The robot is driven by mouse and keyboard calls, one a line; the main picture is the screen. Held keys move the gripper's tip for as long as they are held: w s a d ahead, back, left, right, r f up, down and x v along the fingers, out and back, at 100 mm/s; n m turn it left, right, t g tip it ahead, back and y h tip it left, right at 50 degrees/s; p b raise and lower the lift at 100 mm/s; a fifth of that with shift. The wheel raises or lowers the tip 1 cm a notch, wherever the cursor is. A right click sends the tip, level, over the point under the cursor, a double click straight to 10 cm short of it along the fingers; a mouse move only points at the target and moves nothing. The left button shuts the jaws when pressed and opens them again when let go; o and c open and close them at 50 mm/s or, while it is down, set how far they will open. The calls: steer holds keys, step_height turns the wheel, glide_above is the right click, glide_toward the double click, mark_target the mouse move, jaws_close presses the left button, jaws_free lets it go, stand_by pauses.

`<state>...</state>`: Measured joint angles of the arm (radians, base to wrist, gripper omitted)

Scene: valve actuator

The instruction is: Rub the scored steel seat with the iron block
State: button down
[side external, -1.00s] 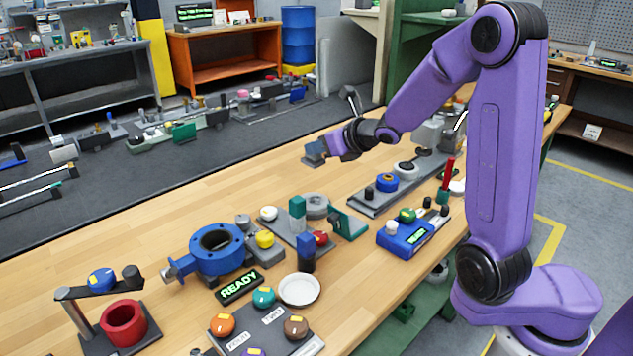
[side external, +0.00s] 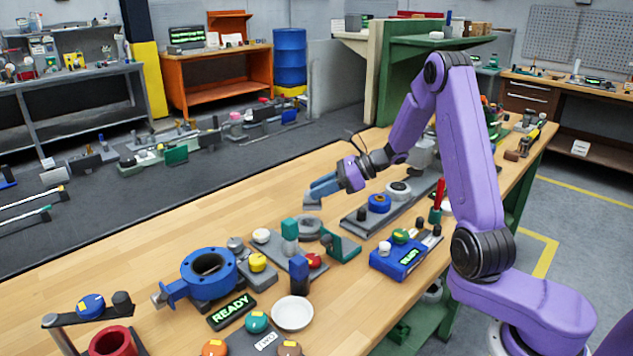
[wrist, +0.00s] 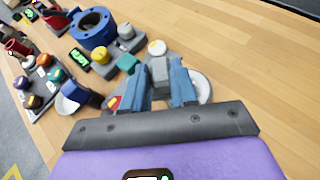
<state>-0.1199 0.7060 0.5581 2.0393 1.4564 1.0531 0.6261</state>
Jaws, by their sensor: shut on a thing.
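My gripper (side external: 320,190) has blue fingers, and they also show in the wrist view (wrist: 160,92). They are shut on the iron block (wrist: 159,70), a small grey block. In the side view the block (side external: 312,204) shows at the fingertips, low over the bench. The grey round disc with a raised ring, which looks like the steel seat (side external: 309,229), lies just below and in front of it. In the wrist view the seat (wrist: 204,88) is partly hidden behind the right finger. The block appears apart from the seat; the exact gap is unclear. Scoring is too small to see.
A plate with a teal-topped block (side external: 290,232) and red knob (side external: 314,261) stands beside the seat. A green bracket (side external: 340,243) is close on its right. A blue flanged valve body (side external: 208,272) stands left. The bench's far left is bare.

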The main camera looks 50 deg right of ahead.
steer(key=shift+f, duration=2.85)
step_height(320, 180, down, 2)
steer(key=shift+f, duration=0.1)
steer(key=shift+w, duration=3.4)
steer(key=shift+s, duration=3.35)
steer(key=shift+s+a, duration=0.1)
steer(key=shift+a, duration=0.3)
steer(key=shift+w+d, duration=0.15)
steer(key=shift+w, duration=3.45)
steer(key=shift+s, duration=3.4)
steer(key=shift+s+r, duration=0.15)
steer(key=shift+r, duration=4)
